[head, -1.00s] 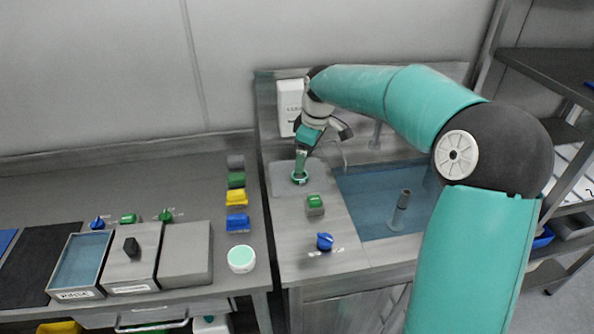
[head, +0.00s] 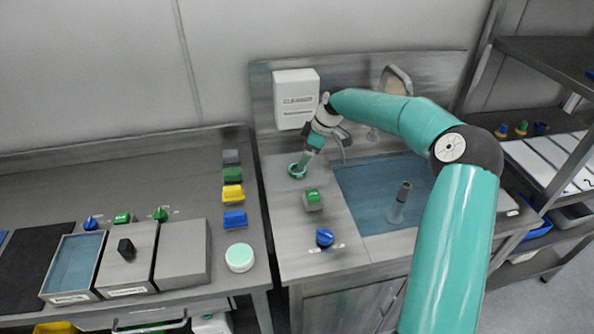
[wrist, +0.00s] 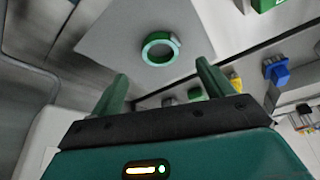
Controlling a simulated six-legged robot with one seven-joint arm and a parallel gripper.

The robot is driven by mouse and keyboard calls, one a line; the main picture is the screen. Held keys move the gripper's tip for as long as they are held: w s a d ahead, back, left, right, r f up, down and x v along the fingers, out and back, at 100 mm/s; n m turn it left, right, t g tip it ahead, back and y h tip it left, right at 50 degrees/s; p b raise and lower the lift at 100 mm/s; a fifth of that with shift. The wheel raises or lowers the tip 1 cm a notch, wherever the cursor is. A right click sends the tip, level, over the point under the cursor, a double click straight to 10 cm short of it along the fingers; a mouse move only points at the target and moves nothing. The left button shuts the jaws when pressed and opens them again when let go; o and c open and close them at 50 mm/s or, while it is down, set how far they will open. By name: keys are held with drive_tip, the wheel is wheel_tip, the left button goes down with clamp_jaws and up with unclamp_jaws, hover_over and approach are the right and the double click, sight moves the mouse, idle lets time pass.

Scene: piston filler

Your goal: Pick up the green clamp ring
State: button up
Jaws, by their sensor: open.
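The green clamp ring (head: 297,176) lies flat on a pale square pad on the steel counter left of the sink. In the wrist view the ring (wrist: 158,62) shows whole, with a small lug on its right side. My gripper (head: 308,164) is tilted, close beside the ring on its upper right in the head view. In the wrist view my gripper (wrist: 163,78) is open, with nothing between its fingers. The ring appears beyond the fingertips, roughly centred between them. Whether a fingertip touches the ring cannot be told from the head view.
A green-topped block (head: 313,199) and a blue knob (head: 324,237) stand nearer on the same counter. The blue sink (head: 365,195) holds an upright grey post (head: 401,195). A white dispenser (head: 296,98) is on the back wall. Coloured blocks (head: 233,193) line the left bench.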

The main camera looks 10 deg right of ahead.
sight(296, 172)
drive_tip(key=shift+w+a+f, duration=0.1)
drive_tip(key=shift+w+f, duration=0.05)
drive_tip(key=shift+f, duration=0.3)
drive_tip(key=x, duration=0.5)
drive_tip(key=shift+s+f, duration=0.15)
drive_tip(key=shift+s, duration=0.1)
drive_tip(key=c, duration=1.1)
